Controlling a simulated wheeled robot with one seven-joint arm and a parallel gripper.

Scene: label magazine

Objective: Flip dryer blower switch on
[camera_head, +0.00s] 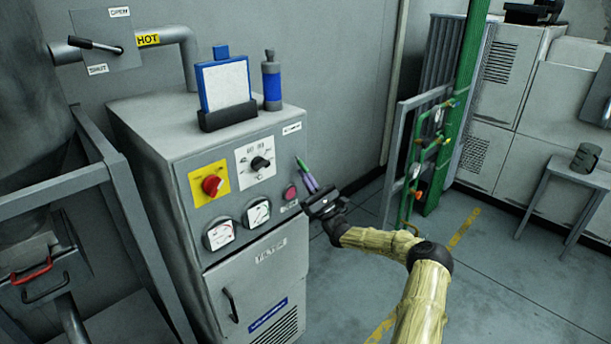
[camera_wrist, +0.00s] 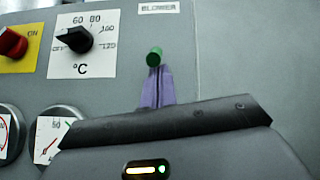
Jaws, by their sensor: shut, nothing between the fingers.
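The grey dryer cabinet (camera_head: 240,248) stands left of centre. A small green-tipped switch (camera_head: 300,162) sticks out of its front panel at the upper right, below a white label (camera_head: 291,128). In the wrist view the green tip (camera_wrist: 155,54) is under the label reading BLOWER (camera_wrist: 159,7). My gripper (camera_head: 309,180) is shut and empty, its purple fingertips just in front of and below the green tip. In the wrist view the fingertips (camera_wrist: 156,72) overlap the lower edge of the green tip. I cannot tell whether they touch it. The switch's base is hidden.
A red knob on a yellow plate (camera_head: 212,185), a black temperature dial (camera_head: 260,163), two gauges (camera_head: 257,213) and a reddish button (camera_head: 290,193) share the panel. A blue-framed panel (camera_head: 222,85) and blue bottle (camera_head: 271,82) stand on top.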

